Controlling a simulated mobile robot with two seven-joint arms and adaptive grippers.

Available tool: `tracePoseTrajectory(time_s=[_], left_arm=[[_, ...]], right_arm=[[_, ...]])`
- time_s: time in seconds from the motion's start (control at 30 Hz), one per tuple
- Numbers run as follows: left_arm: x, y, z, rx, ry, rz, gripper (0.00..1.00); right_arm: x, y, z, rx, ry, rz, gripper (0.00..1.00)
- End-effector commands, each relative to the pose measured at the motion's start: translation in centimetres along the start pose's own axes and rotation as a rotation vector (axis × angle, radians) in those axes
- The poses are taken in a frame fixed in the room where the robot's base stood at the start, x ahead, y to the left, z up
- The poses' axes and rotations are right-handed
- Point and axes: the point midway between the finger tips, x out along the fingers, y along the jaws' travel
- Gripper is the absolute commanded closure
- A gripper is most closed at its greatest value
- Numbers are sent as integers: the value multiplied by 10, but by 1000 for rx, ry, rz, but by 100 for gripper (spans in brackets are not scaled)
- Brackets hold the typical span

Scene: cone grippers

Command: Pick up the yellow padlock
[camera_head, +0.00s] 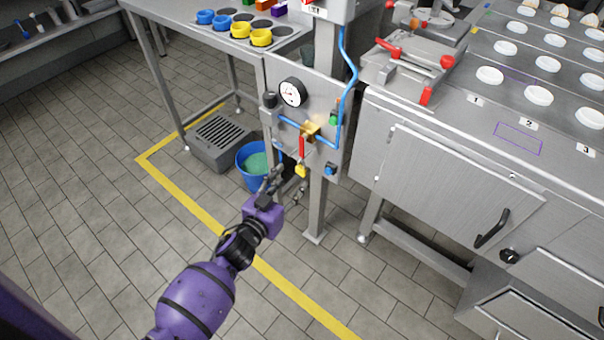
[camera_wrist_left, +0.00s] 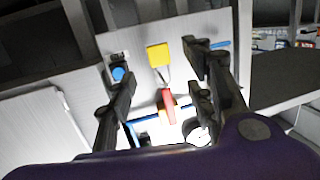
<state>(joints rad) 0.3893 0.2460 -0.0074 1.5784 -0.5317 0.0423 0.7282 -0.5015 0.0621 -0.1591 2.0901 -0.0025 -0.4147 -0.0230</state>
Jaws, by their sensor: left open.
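The yellow padlock (camera_head: 301,170) hangs on the grey metal panel (camera_head: 330,95), just below a red lever handle (camera_head: 302,146). In the left wrist view the padlock (camera_wrist_left: 158,57) shows as a yellow block with its shackle toward the red handle (camera_wrist_left: 168,105). My left gripper (camera_head: 275,178) is a little left of and below the padlock in the head view. In the wrist view its fingers (camera_wrist_left: 160,72) are spread apart, with the padlock visible between them and nothing held. Whether any finger touches it cannot be told. My right gripper is not in view.
A pressure gauge (camera_head: 292,92), a brass valve (camera_head: 311,131) and blue pipes (camera_head: 347,75) crowd the panel near the padlock. A blue bucket (camera_head: 251,166) stands on the floor behind. A steel machine (camera_head: 450,170) stands at right. Floor in front is clear.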

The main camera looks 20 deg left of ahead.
Motion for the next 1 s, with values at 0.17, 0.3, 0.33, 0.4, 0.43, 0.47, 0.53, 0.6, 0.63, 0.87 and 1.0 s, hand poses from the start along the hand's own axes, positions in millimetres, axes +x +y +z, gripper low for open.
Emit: tracePoseTrajectory(time_s=[0.17, 0.3, 0.33, 0.4, 0.43, 0.47, 0.53, 0.6, 0.63, 0.87, 1.0], left_arm=[[22, 0, -2, 0, 4, 1, 52], [40, 0, -3, 0, 4, 1, 52], [44, -1, -2, 0, 3, 1, 52], [56, -1, -2, -1, 3, 1, 52], [60, -1, -2, 0, 3, 1, 52], [64, -1, -2, 0, 3, 1, 52], [70, -1, -2, -1, 2, 1, 52], [74, -1, -1, -1, 1, 0, 52], [74, -1, -1, -1, 1, 0, 52], [74, -1, -2, -1, 1, 0, 57], [74, -1, -2, -1, 1, 0, 76]], right_arm=[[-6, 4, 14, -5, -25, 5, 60], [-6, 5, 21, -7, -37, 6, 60], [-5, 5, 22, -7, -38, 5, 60], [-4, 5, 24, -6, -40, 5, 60], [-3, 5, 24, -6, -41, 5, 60], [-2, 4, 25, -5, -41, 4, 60], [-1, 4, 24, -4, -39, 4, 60], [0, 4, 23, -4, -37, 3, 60], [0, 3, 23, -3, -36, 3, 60], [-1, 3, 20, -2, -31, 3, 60], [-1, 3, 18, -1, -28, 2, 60]])
